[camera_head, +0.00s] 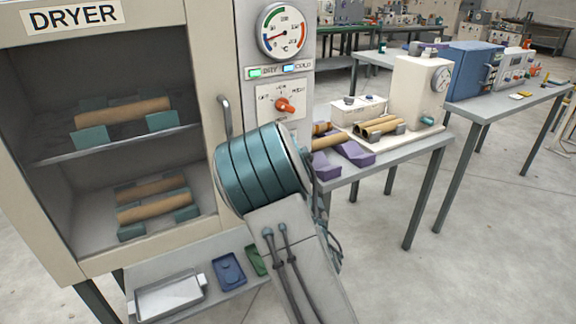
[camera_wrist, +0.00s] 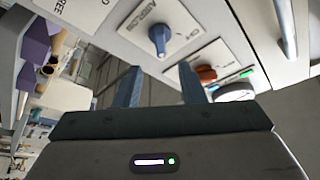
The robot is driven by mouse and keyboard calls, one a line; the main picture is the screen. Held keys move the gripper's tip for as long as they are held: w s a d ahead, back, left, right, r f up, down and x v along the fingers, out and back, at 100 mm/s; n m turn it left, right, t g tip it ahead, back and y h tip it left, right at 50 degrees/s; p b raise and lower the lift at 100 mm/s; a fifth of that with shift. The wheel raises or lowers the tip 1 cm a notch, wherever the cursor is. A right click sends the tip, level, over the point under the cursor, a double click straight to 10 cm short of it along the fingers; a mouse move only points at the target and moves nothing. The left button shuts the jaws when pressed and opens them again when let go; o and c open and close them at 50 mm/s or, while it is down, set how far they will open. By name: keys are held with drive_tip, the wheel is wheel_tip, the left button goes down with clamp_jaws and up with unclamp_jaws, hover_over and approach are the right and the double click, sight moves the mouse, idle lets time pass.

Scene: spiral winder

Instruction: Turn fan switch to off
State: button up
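The dryer's control panel shows an orange knob (camera_head: 284,105) on a white plate with small lettering. The orange knob also shows in the wrist view (camera_wrist: 207,74), beyond the fingers. A blue knob (camera_wrist: 160,38) on another labelled plate is nearer in the wrist view; my arm hides it in the head view. I cannot tell from the lettering which knob is the fan switch. My gripper (camera_wrist: 159,68) is open and empty, its two fingers apart, close to the panel and touching neither knob as far as I see. My arm hides the gripper in the head view.
The dryer (camera_head: 225,60) has a vertical handle (camera_head: 224,116), a dial gauge (camera_head: 284,31) and lit indicators (camera_head: 262,72). A table (camera_head: 400,158) with tubes and purple holders (camera_head: 355,153) stands close to its right. A tray (camera_head: 168,297) sits low in front.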

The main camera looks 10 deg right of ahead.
drive_tip(key=p+x, duration=0.1)
drive_tip(key=x, duration=0.8)
drive_tip(key=shift+p, duration=0.3)
drive_tip(key=shift+w, duration=0.1)
drive_tip(key=shift+a, duration=0.15)
clamp_jaws()
